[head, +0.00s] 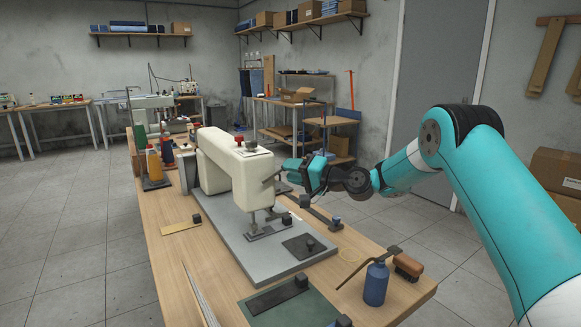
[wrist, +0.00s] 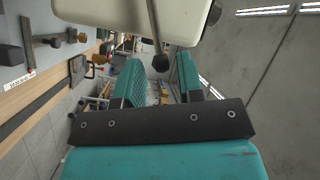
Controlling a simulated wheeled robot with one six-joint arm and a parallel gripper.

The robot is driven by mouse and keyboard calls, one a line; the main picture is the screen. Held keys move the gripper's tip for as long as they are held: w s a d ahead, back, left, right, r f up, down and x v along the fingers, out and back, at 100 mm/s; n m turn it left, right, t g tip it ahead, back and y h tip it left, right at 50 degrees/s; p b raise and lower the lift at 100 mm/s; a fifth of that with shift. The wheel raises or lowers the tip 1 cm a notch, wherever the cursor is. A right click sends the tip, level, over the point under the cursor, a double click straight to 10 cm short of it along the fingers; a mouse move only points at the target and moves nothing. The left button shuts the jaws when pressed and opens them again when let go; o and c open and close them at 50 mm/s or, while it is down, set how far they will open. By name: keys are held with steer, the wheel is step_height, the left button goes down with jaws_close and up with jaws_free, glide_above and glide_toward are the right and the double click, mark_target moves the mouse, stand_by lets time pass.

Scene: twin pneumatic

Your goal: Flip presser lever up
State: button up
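The cream sewing machine (head: 228,163) stands on a grey plate on the wooden table; part of its cream body (wrist: 135,14) fills the top of the wrist view. The presser lever (wrist: 155,30) is a thin grey rod with a dark ball knob. It hangs down across the machine body, its knob in line with the gap between my fingers. In the head view the lever (head: 270,179) is small, beside the machine's head. My gripper (head: 287,168) is open at the machine's right side. In the wrist view its teal fingers (wrist: 160,78) stand apart; contact with the lever cannot be told.
A blue bottle (head: 376,284) and a brown brush (head: 407,266) stand at the table's front right. A dark pad (head: 303,246) lies on the plate. Floor is free left of the table.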

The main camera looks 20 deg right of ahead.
steer(key=shift+x, duration=0.8)
